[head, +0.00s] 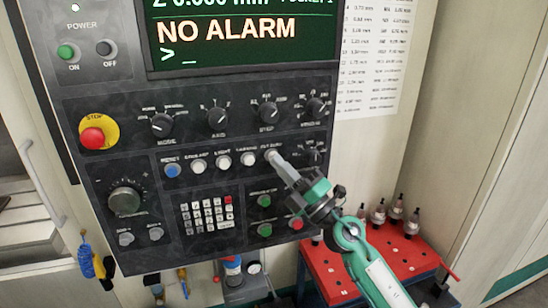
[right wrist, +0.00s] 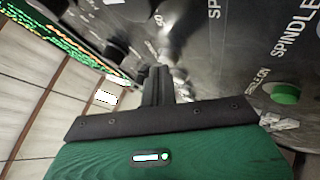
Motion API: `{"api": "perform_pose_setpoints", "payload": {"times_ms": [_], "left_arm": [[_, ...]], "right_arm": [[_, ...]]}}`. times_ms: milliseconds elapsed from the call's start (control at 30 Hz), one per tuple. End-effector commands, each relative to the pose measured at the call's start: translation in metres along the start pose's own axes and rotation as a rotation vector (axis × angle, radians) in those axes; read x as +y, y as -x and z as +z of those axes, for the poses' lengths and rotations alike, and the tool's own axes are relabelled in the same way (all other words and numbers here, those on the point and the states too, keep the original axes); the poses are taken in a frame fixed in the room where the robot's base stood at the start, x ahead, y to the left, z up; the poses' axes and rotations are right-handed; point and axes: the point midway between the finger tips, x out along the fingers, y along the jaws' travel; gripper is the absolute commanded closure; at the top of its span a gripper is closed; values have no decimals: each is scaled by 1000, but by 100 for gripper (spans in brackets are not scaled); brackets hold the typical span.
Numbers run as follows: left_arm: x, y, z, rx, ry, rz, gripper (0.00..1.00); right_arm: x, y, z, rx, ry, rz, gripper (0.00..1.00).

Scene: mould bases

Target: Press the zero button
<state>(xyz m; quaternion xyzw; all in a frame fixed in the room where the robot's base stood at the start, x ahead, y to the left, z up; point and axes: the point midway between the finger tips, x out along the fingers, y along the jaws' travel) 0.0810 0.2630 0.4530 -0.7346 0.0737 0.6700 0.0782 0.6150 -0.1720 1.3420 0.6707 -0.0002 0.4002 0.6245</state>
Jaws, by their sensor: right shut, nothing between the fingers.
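The machine's control panel (head: 250,110) fills the middle of the head view. A row of round buttons runs across it, with a blue reset button (head: 172,171) at the left end. At the right end a label that seems to read "set zero" (head: 268,153) sits above my right gripper (head: 273,159). The zero button itself is hidden behind the fingertips. My right gripper is shut and empty, its fingers pointing at the panel there. The right wrist view shows the closed fingers (right wrist: 157,85) close to the dark panel; contact cannot be told. My left gripper is not in view.
Several black knobs (head: 217,118) sit above the button row. A red stop button (head: 92,138) is at left; a keypad (head: 206,214) and green buttons (head: 264,201) are below. The screen (head: 240,35) reads "NO ALARM". A red tool rack (head: 345,265) stands at lower right.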

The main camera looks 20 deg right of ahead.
Motion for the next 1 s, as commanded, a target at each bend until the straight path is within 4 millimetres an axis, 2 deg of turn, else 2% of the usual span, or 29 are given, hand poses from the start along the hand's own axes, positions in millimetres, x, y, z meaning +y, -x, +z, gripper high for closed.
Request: {"api": "perform_pose_setpoints", "payload": {"times_ms": [200,567,1000], "left_arm": [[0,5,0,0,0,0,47],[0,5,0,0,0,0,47],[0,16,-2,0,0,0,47]], "right_arm": [[6,8,-5,0,1,-1,100],[7,10,-7,0,1,-1,100],[28,38,-27,0,0,-1,100]]}}
